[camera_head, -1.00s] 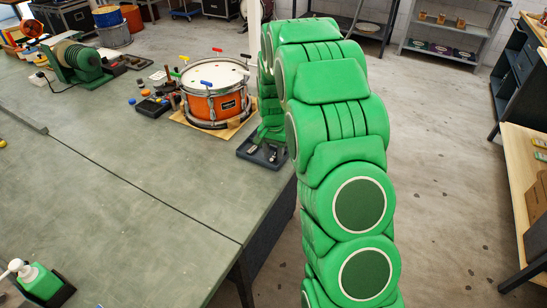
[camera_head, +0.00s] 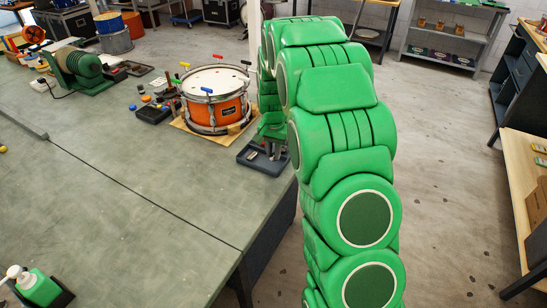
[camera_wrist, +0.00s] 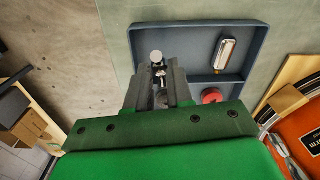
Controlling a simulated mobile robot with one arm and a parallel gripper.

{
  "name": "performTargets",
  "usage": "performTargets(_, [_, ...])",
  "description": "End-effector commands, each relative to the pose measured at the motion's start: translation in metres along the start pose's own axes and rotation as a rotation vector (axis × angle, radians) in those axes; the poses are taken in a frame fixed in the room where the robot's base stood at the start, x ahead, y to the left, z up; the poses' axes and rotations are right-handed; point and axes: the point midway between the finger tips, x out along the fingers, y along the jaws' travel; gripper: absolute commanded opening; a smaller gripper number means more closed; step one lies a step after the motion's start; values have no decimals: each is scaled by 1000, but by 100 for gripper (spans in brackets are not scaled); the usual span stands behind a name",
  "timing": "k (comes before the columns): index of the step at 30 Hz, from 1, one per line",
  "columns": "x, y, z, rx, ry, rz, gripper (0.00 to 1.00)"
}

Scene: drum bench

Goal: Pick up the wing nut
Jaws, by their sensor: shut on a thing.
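My gripper (camera_wrist: 160,88) hangs over the grey divided tray (camera_wrist: 129,42) at the bench edge. Its two grey fingers are shut on a small metal piece, the wing nut (camera_wrist: 157,66), with a bright rounded end and a darker part between the fingertips. The fingers hide part of it, so its wings are not clear. In the head view my gripper (camera_head: 275,149) shows as grey fingers above the tray (camera_head: 253,164). The arm covers part of the tray, and the nut cannot be made out there.
In the tray's other compartments lie a silver and orange piece (camera_wrist: 225,52) and a red round piece (camera_wrist: 212,96). An orange drum (camera_head: 216,112) stands close by on a wooden board (camera_head: 184,124). The near bench top (camera_head: 130,180) is mostly clear.

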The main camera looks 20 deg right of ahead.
Motion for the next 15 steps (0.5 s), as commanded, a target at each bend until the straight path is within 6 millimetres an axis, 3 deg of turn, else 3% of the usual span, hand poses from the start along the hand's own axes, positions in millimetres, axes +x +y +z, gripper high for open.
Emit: performTargets(15, [-58,27,44,0,-3,2,0])
